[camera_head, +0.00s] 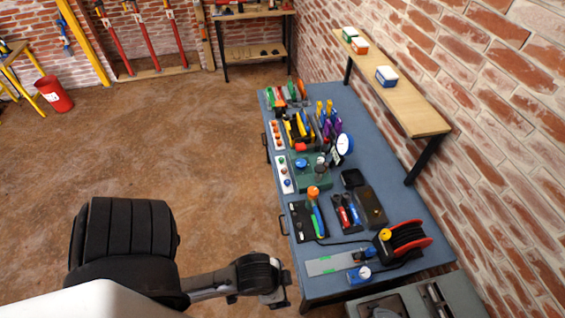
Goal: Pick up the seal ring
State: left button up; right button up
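I cannot make out a seal ring for certain; the small items on the blue workbench (405,213) are too small to tell apart. My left arm comes in from the lower left, and its dark end with the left gripper (272,297) is beside the bench's near left edge, over the floor. Its fingers are too small and dark to show whether they are open. No part of my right gripper is in view.
A red-rimmed cable reel (407,238), a grey plate (330,264), a blue device (360,275), tool trays (373,207) and a round white gauge (345,143) crowd the bench.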

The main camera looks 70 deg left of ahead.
pick_arm(q)
jog(key=shift+a, duration=0.15)
jog(key=shift+c, duration=0.7)
jog(key=c, duration=0.6)
